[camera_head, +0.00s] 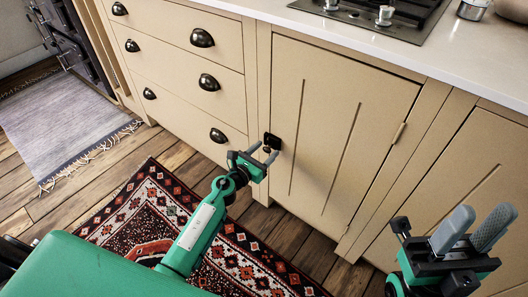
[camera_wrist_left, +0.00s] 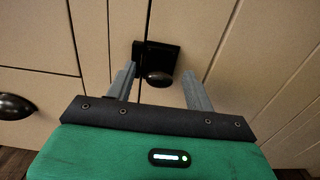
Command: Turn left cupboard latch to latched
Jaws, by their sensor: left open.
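The left cupboard latch is a small black plate with a rounded dark knob, on the left edge of the cream cupboard door (camera_head: 335,125). In the head view the latch (camera_head: 272,141) is just beyond my left gripper (camera_head: 264,153). In the left wrist view the latch (camera_wrist_left: 155,56) is between and ahead of the spread fingers of my left gripper (camera_wrist_left: 159,72). The fingers are open, one each side of the knob, and hold nothing. I cannot tell how the latch is turned. My right gripper (camera_head: 484,212) is open and empty at the lower right.
Drawers with dark cup handles (camera_head: 209,82) are left of the door. A pale worktop (camera_head: 460,68) with a hob (camera_head: 375,14) runs above. A patterned rug (camera_head: 130,205) lies on the wooden floor. Another cupboard front (camera_head: 450,195) is behind my right gripper.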

